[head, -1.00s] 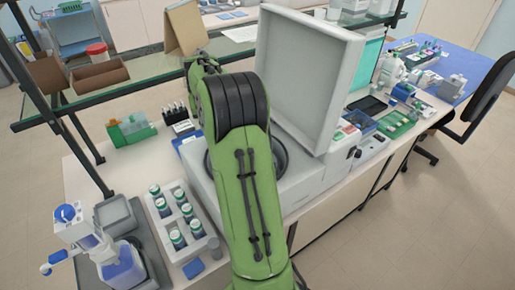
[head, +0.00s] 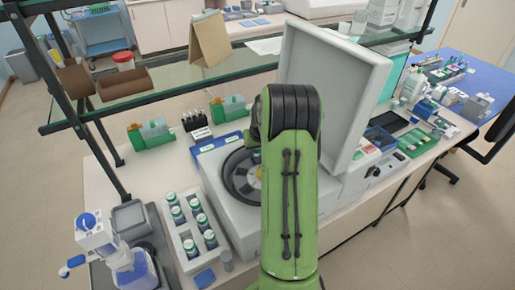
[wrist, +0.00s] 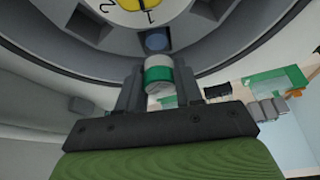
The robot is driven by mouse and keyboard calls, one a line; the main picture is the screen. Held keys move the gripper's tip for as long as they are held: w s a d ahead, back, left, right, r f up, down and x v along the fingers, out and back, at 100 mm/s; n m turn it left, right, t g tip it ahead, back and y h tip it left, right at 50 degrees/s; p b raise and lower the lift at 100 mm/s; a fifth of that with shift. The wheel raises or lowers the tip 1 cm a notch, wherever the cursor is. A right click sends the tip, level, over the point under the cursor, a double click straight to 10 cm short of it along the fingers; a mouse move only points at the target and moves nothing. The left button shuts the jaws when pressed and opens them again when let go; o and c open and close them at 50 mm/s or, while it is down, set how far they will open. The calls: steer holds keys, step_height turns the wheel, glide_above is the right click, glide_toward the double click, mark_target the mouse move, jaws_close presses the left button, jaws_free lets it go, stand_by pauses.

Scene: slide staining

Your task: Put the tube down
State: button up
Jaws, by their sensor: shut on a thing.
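My gripper (wrist: 147,92) is shut on a tube (wrist: 159,74) with a green band and pale ends, seen in the wrist view. The tube is between the fingers, close to the rotor (wrist: 100,12) of the open machine. A blue-grey slot (wrist: 156,42) in the rotor is just beyond the tube; I cannot tell whether they touch. The rotor has a yellow centre with the numbers 1 and 2. In the head view the machine (head: 215,165) stands with its lid (head: 335,85) raised. My arm hides the gripper and tube there.
A grey rack (head: 184,232) of several capped bottles stands left of the machine. A bottle-top dispenser (head: 125,260) stands further left. Green boxes (head: 150,132) and a dark-tipped rack (head: 196,122) sit behind, under a glass shelf (head: 170,85). The raised lid blocks the right side.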

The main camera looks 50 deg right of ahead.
steer(key=shift+f, duration=0.1)
steer(key=shift+f+b, duration=0.45)
steer(key=shift+b, duration=0.05)
steer(key=o, duration=1)
steer(key=shift+r, duration=0.15)
